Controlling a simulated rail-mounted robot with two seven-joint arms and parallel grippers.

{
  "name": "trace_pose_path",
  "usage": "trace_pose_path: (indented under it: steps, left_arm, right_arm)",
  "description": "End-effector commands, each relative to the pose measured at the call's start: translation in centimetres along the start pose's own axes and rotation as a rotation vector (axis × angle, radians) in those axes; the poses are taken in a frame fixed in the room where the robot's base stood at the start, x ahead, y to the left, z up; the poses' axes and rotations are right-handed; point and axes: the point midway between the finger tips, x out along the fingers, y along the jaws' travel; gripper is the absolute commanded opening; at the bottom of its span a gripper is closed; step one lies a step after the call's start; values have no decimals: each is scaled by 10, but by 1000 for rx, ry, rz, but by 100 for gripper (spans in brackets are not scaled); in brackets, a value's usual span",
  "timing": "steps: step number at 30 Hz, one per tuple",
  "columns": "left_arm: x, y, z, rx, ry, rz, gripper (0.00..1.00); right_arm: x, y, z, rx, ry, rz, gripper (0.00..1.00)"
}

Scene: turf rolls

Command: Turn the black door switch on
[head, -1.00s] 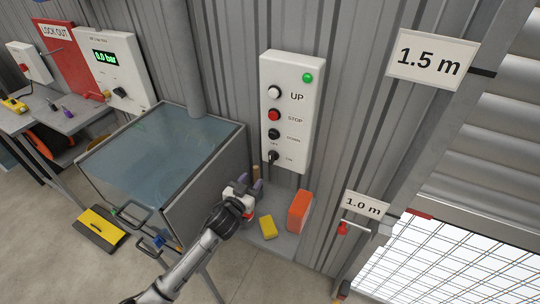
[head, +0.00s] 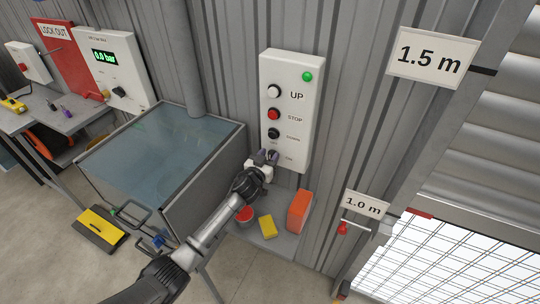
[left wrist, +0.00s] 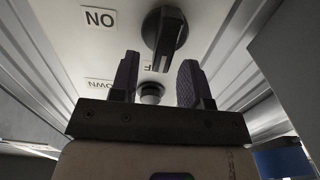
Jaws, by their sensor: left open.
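The white control panel (head: 292,80) hangs on the corrugated wall, with UP, STOP and DOWN buttons and the black door switch at its bottom. In the left wrist view the black door switch (left wrist: 165,32) is a round knob with a raised bar. The bar's end lies close to a partly hidden label ending in F; an ON label (left wrist: 100,18) is off to the left. My left gripper (head: 267,157) is open at the panel's lower end, its fingers (left wrist: 157,75) pointing toward the switch with nothing between them. In the head view the gripper largely covers the switch.
Below the panel, a shelf (head: 275,238) holds a red round item (head: 245,214), a yellow block (head: 267,226) and an orange box (head: 299,210). A glass-topped cabinet (head: 160,150) stands left of my arm. The shutter is at right.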

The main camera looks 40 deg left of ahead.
Motion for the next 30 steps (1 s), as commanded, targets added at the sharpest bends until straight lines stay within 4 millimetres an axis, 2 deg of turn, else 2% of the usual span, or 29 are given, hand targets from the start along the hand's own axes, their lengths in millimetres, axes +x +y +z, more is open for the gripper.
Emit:
trace_pose_path:
  steps: [6, 16, 30]
  left_arm:
    - [10, 0, 0, 1, 0, 0, 43]
    - [11, 0, 0, 1, 0, 0, 43]
    - [11, 0, 0, 1, 0, 0, 0]
  right_arm:
    - [1, 2, 1, -6, -1, 4, 43]
    - [1, 1, 1, -4, 0, 3, 43]
    - [1, -1, 0, 4, 1, -3, 43]
